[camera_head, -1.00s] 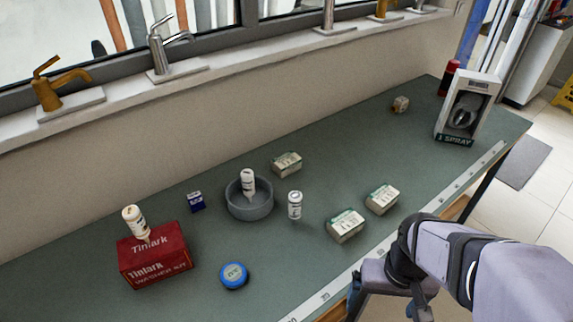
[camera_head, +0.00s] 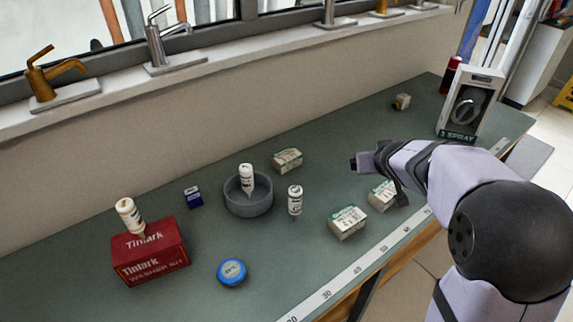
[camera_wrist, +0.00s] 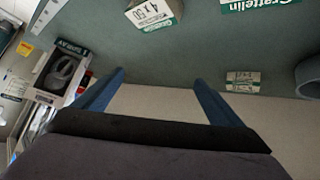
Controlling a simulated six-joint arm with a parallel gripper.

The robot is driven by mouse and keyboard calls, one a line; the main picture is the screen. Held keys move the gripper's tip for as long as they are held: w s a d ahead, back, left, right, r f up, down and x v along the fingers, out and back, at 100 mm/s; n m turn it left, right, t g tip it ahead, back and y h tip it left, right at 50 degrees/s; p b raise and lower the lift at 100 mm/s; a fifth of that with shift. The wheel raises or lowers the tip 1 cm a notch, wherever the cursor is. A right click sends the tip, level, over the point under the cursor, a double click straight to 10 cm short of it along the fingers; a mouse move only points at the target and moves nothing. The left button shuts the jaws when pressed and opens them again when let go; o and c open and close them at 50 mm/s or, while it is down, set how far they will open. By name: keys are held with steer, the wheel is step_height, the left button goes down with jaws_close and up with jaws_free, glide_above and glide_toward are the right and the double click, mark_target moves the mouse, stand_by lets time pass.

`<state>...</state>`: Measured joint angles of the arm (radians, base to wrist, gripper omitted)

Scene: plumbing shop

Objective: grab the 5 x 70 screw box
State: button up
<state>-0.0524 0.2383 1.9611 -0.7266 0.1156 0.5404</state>
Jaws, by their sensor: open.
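Three small white-and-green screw boxes lie on the bench: one near the wall (camera_head: 287,160), one at the front left (camera_head: 347,222) and one at the front right (camera_head: 381,195). In the wrist view, the front right box (camera_wrist: 153,12) reads 4 x 50. The front left box (camera_wrist: 260,4) shows only its brand, cut by the top edge. The wall-side box (camera_wrist: 243,82) has print too small to read. I cannot tell which is 5 x 70. My gripper (camera_head: 376,172) is above the bench beside the front right box, partly covering it; its blue fingers (camera_wrist: 160,88) are open and empty.
A grey bowl (camera_head: 248,204) holds a white bottle (camera_head: 246,178); another bottle (camera_head: 295,200) stands beside it. A red washer box (camera_head: 150,252), blue tin (camera_head: 232,272) and small blue box (camera_head: 193,196) are left. A spray box (camera_head: 470,104) stands far right. The wall bounds the back.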

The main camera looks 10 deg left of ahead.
steer(key=w+a+f+n+t+y+b, duration=0.15)
steer(key=w+a+n+y, duration=0.25)
steer(key=w+a+y, duration=0.65)
steer(key=s+a+f+n+g+b, duration=0.1)
steer(key=s+a+f+n+g, duration=0.15)
steer(key=a, duration=0.75)
glide_toward(287, 155)
steer(key=shift+r+x, duration=0.25)
steer(key=shift+x, duration=0.95)
steer(key=shift+a+f+t, duration=0.15)
steer(key=shift+f+t, duration=0.15)
steer(key=shift+f, duration=0.4)
steer(key=shift+x, duration=1.1)
steer(key=shift+r+p+x, duration=0.15)
steer(key=shift+p+x, duration=0.25)
steer(key=shift+x, duration=0.35)
steer(key=shift+r+p+x, duration=0.15)
steer(key=shift+p+x, duration=0.25)
steer(key=shift+x, duration=1.55)
steer(key=shift+s, duration=0.1)
